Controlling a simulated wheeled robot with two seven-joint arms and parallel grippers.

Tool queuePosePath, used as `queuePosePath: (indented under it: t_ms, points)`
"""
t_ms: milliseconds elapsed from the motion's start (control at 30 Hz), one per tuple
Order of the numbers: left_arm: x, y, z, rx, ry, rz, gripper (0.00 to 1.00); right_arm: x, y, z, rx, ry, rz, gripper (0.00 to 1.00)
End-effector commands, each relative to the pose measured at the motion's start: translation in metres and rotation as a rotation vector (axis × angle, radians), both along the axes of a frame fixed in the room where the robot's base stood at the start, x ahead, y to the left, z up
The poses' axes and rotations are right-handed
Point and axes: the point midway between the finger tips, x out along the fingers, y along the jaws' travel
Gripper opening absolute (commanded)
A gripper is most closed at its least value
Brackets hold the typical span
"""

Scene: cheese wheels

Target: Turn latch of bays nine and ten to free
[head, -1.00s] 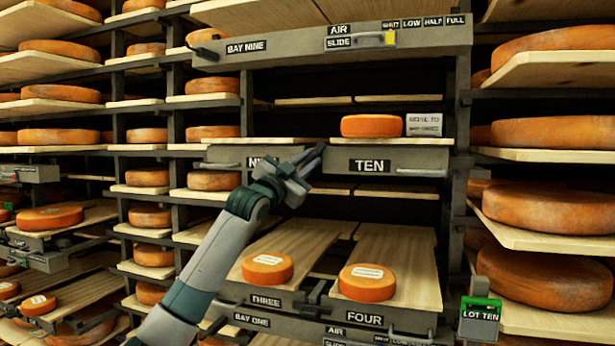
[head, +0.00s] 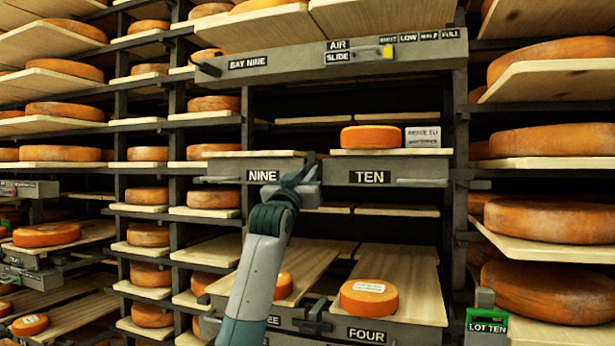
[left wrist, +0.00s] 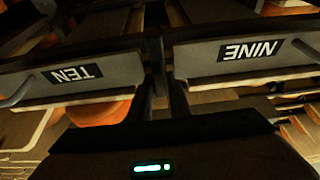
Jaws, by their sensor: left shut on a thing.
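The drawer front of bay nine (head: 230,168), labelled NINE, and the drawer front of bay ten (head: 400,169), labelled TEN, sit side by side. The dark latch (head: 311,159) is in the narrow gap between them, largely hidden by my gripper; its exact angle is hard to tell. My left gripper (head: 304,176) is at this gap, shut on the latch. The left wrist view shows both fronts upside down, NINE (left wrist: 215,58) on the right and TEN (left wrist: 100,82) on the left, with my dark fingers reaching between them. My right gripper is not in view.
An orange cheese wheel (head: 371,137) and a sign (head: 422,137) stand above bay ten. Below, another wheel (head: 369,298) lies on bay four's board. The air slide panel (head: 330,62) overhangs above. Cheese shelves flank both sides; a green lot tag (head: 486,318) is at lower right.

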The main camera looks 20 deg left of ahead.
Motion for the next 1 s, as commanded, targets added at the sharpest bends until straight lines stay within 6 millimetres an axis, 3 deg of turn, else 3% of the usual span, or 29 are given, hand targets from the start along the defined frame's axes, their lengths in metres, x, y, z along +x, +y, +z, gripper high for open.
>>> queuePosePath:
  t_ms: [267, 300, 367, 767, 1000]
  points:
    - [0.000, 0.000, -0.001, -0.003, 0.001, -0.001, 0.00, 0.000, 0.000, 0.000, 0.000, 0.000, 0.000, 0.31]
    - [0.000, 0.000, 0.000, -0.003, 0.001, -0.001, 0.20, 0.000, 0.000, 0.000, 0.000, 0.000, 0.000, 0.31]
    - [0.000, 0.000, 0.000, -0.003, 0.001, -0.001, 0.33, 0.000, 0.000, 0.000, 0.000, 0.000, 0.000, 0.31]
    - [-0.002, 0.000, -0.001, -0.001, -0.001, 0.000, 0.33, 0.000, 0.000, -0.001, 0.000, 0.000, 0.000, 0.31]
    - [-0.015, 0.001, -0.009, -0.001, -0.001, 0.000, 0.33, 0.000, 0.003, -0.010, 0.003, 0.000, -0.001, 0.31]
